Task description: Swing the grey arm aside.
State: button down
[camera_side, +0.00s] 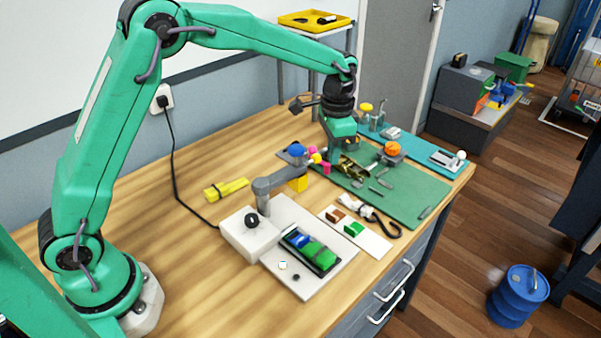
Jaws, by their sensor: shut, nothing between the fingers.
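The grey arm (280,181) reaches right and away from a short post on a white box (247,238) with a black knob (252,220). A blue ball (297,151) shows near its far end, and a yellow block (298,184) shows below it. My gripper (349,168) hangs pointing down over the green mat, right of the grey arm's far end. It is shut and empty. A gap shows between it and the grey arm in this view, though small pink and yellow parts (317,158) lie between. Its fingertips are small and hard to make out.
A white plate (300,285) with a dark tray of blue and green pieces (312,250) lies in front. A yellow piece (226,189) lies left on bare wood. An orange ball-shaped part (392,149) stands right on the green mat (410,190). A black cable (175,170) runs along the left.

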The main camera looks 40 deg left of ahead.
jog(key=shift+d+r, duration=0.25)
jog(key=shift+r, duration=1)
jog(key=s+a+r+n+t, duration=0.1)
jog(key=s+a+r+n, duration=0.15)
jog(key=s+r, duration=0.4)
jog(key=s+a+r+n+t, duration=0.1)
jog(key=s+a+r+t, duration=0.15)
jog(key=s+r, duration=0.4)
jog(key=s+a+f+n+t, duration=0.1)
jog(key=s+a, duration=0.1)
jog(key=s, duration=0.6)
jog(key=s+a+f+n+t, duration=0.1)
jog(key=s+a+f, duration=0.1)
jog(key=s, duration=0.6)
jog(key=shift+f, duration=0.3)
